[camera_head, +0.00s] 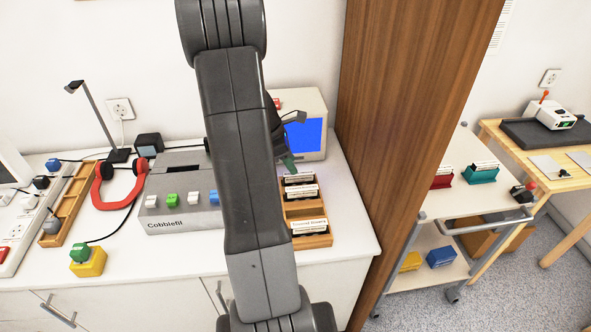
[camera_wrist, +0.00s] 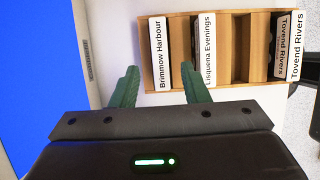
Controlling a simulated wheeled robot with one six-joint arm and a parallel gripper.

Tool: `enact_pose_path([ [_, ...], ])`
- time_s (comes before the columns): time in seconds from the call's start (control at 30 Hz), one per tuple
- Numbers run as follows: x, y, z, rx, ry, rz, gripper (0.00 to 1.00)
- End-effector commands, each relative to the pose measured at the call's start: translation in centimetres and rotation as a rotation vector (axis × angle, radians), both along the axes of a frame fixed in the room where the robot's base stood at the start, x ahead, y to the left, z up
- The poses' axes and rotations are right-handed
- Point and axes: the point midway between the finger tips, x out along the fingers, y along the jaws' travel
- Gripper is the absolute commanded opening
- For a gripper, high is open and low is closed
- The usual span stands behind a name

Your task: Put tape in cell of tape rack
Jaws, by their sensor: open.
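The wooden tape rack (camera_wrist: 236,76) stands on the white counter, and in the head view (camera_head: 318,241) it lies right of my arm. It holds the Brimmow Harbour tape (camera_wrist: 160,53) at its left end in the wrist view, the Lisquena Evenings tape (camera_wrist: 208,49) beside it, and the Tovend Rivers tape (camera_wrist: 295,46) at the right end. Bare cells show between Lisquena Evenings and Tovend Rivers. My gripper (camera_wrist: 160,80) is open, its green fingertips on either side of the near end of Brimmow Harbour. Contact cannot be told. In the head view my arm hides most of the gripper.
A monitor with a blue screen (camera_head: 306,137) stands behind the rack. The grey Cobblefil machine (camera_head: 182,214) is to the left, with red headphones (camera_head: 120,199) beyond. A brown wooden panel (camera_head: 405,120) rises to the right, with a cart (camera_head: 455,210) past it.

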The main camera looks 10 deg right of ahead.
Motion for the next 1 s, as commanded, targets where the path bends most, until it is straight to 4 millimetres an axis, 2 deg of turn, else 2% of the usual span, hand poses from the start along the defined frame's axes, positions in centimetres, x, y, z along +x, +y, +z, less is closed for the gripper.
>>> enact_pose_path([
  [0.03, 0.1, 0.5, 1.2, 0.002, -0.005, 0.002, 0.41],
  [0.2, 0.0, 1.8, 4.2, 0.002, -0.003, 0.001, 0.41],
  [0.4, 0.0, 2.5, 6.0, 0.0, 0.0, 0.001, 0.41],
  [1.0, 0.0, 2.6, 6.3, 0.0, 0.001, 0.0, 0.41],
])
